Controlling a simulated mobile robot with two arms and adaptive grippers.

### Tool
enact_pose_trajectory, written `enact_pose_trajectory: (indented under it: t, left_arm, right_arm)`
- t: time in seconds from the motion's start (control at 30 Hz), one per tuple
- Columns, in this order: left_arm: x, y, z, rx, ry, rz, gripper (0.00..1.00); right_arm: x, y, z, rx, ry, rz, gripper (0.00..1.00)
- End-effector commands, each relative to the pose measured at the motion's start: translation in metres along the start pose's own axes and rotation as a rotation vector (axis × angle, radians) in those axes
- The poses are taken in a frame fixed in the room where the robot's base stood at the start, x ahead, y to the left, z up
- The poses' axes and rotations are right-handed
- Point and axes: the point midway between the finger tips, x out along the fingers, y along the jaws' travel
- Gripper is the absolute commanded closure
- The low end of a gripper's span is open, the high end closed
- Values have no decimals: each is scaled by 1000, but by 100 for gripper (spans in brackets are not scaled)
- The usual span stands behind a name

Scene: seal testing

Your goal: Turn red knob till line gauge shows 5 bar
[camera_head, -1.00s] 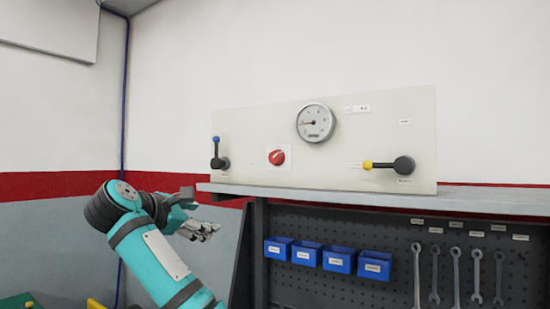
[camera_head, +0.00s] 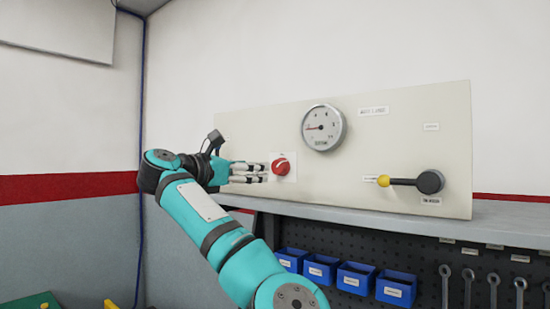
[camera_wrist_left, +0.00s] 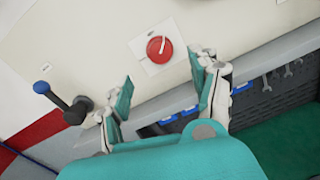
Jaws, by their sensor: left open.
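The red knob (camera_head: 281,166) sits on a white plate on the upright cream panel, and it also shows in the left wrist view (camera_wrist_left: 160,49) with a pale line across its face. The round gauge (camera_head: 323,127) is above and right of the knob; its red needle points to the left, and the numbers are too small to read surely. My left gripper (camera_head: 266,172) is open, its fingertips just left of the knob in the head view. In the left wrist view the two fingers (camera_wrist_left: 160,88) are spread, with the knob beyond them and apart from them. My right gripper is not in view.
A yellow-tipped lever (camera_head: 405,181) is at the panel's right. A blue-tipped lever (camera_wrist_left: 62,102) is at its left. A grey shelf (camera_head: 400,220) runs below, with blue bins (camera_head: 355,277) and wrenches (camera_head: 469,288) under it.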

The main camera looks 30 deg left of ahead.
Motion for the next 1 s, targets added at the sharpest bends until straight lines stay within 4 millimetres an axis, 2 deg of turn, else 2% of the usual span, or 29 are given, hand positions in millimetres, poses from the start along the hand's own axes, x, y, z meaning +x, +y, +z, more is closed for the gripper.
enact_pose_trajectory:
  t: [0.03,0.2,0.33,0.47,0.7,0.87,1.0]
  left_arm:
    - [13,0,5,-1,3,-5,37]
    - [49,0,5,1,3,-4,37]
    - [70,0,4,-1,2,-3,37]
    - [85,0,2,1,1,-1,37]
    - [93,0,0,1,-1,0,37]
    - [93,0,0,1,-1,0,37]
    - [93,0,0,1,-1,0,54]
  right_arm:
    - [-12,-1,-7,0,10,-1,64]
    - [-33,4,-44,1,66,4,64]
    - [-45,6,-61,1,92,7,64]
    - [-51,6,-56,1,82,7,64]
    - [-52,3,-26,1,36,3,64]
    - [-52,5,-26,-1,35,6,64]
    - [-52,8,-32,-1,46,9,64]
